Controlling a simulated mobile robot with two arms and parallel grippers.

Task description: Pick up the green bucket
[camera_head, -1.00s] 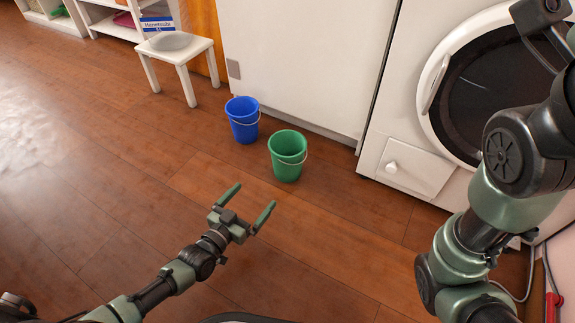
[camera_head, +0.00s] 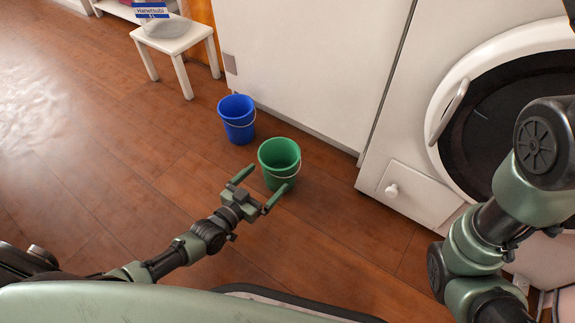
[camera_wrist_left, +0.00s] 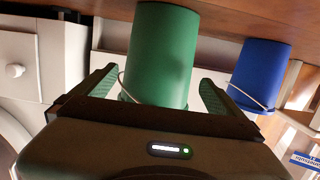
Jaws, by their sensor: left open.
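The green bucket (camera_head: 279,163) stands upright on the wooden floor, with a thin pale handle hanging at its side. My left gripper (camera_head: 256,186) is open, and its two fingers point at the bucket's near side. In the left wrist view the green bucket (camera_wrist_left: 162,55) appears upside down between the two open fingers (camera_wrist_left: 158,88); I cannot tell whether they touch it. My right arm (camera_head: 500,215) shows at the right, but its gripper is out of view.
A blue bucket (camera_head: 237,119) stands close behind the green one, to its left. A white cabinet (camera_head: 300,65) and a white machine with a round door (camera_head: 505,100) stand behind and to the right. A white stool (camera_head: 175,42) is at the back left. The floor at left is clear.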

